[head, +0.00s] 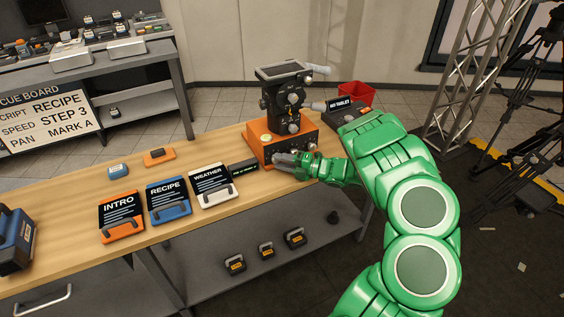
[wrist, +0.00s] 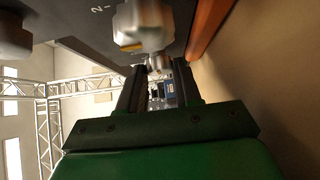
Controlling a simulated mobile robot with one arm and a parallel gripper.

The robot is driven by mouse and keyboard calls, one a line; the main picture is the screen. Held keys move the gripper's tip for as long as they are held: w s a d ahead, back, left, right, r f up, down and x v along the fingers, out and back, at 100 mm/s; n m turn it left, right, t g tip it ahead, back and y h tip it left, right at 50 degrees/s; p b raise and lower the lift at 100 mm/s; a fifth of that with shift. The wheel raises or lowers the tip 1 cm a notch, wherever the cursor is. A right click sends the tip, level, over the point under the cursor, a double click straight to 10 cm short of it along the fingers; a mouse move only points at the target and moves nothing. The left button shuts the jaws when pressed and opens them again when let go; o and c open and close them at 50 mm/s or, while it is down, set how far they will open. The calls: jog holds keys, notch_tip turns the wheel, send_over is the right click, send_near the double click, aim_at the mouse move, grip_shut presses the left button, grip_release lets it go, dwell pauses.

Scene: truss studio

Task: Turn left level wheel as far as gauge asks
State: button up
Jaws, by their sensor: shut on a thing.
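The orange control unit (head: 308,128) with a dark front stands on the wooden bench, with a camera-like head and a tilted screen (head: 285,70) above it. My gripper (head: 279,158) is at the left part of its front, low down. In the wrist view, a pale lobed level wheel (wrist: 143,24) stands out from the dark panel, a "2" mark beside it. My gripper (wrist: 155,72) is shut on this wheel at its near end. From its place it looks like the left wheel. The gauge reading is too small or hidden to read.
A small black box with green lettering (head: 243,167) lies just left of the unit. Cards marked INTRO (head: 121,216), RECIPE (head: 168,200) and WEATHER (head: 211,185) stand further left. A red bin (head: 357,95) is behind. Another knob (wrist: 14,36) shows in the wrist view.

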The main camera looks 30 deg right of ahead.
dwell(0.4)
jog(key=o, duration=1)
jog(key=shift+o, duration=0.2)
jog(key=shift+v, duration=3.9)
jog(key=shift+f, duration=0.15)
